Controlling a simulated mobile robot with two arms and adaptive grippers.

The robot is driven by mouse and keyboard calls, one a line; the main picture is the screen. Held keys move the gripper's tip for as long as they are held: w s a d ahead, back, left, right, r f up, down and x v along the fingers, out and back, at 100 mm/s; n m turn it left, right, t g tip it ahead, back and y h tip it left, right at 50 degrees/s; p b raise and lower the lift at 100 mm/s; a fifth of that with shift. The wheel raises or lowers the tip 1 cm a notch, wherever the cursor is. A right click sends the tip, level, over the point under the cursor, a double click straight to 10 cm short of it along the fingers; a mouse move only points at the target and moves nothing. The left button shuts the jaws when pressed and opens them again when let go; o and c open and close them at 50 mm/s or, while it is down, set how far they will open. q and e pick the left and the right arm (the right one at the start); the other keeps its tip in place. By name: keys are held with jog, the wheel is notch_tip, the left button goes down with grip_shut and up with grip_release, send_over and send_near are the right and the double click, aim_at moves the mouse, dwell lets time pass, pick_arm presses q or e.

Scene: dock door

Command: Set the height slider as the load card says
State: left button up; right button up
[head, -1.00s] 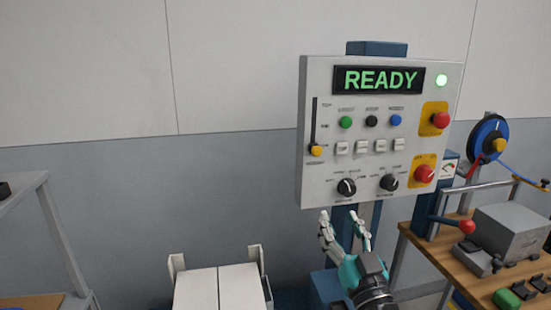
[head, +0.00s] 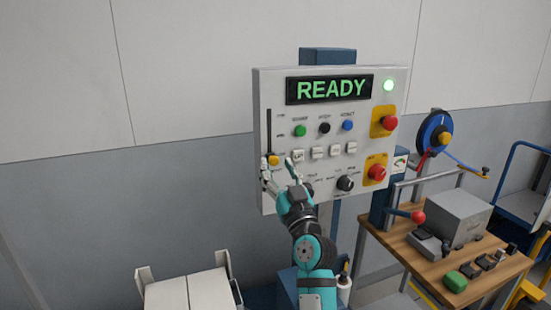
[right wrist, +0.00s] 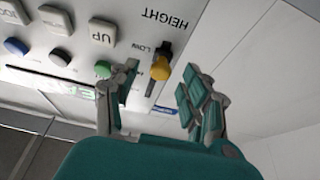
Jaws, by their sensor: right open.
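The height slider's yellow knob (head: 273,160) is near the bottom of its dark vertical slot (head: 269,128), at the left of the control panel (head: 375,90). My right gripper (head: 277,168) is open, with its fingertips at the knob. In the right wrist view, which shows the panel upside down, the yellow knob (right wrist: 160,68) lies between the two spread fingers, with no clear grip on it. The word HEIGHT and a small mark like LOW are printed near it. I cannot make out a load card. My left gripper is out of view.
Coloured buttons, white keys, a black dial (head: 345,183) and red knobs (head: 376,172) are close to the slider. A wooden bench (head: 440,265) with a grey box stands at right.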

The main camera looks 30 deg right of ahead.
jog(key=shift+x, duration=0.95)
jog(key=shift+c, duration=0.2)
jog(key=shift+f, duration=0.1)
grip_shut()
